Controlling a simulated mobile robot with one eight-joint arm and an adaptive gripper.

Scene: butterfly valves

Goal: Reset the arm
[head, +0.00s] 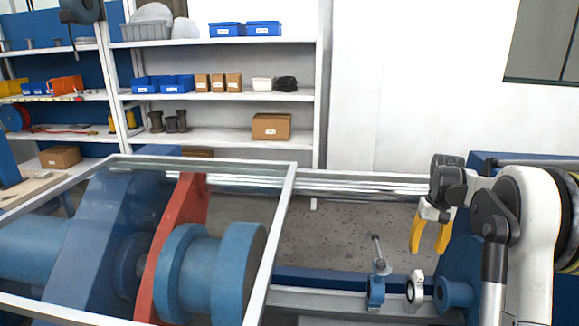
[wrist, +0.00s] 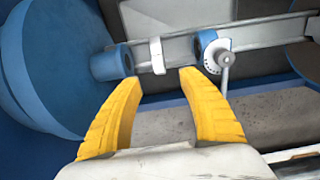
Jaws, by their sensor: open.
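My gripper (head: 430,236) hangs at the right in the head view, with its two yellow fingers pointing down. They are apart and nothing is between them. In the wrist view my gripper (wrist: 158,80) is also open and empty. My arm reaches in from the right edge, bent, with white and dark links. A blue butterfly valve (head: 376,290) with a lever handle (head: 378,248) stands below and left of the gripper. In the wrist view the valve (wrist: 207,46) and its lever (wrist: 225,70) lie beyond the right finger, apart from it.
A white disc-shaped fitting (head: 415,287) and a blue flanged pipe (head: 455,292) sit right of the valve. A glass-panelled frame (head: 285,205) covers large blue machinery at left. Shelves (head: 225,97) with boxes stand behind. Grey floor (head: 340,235) shows between.

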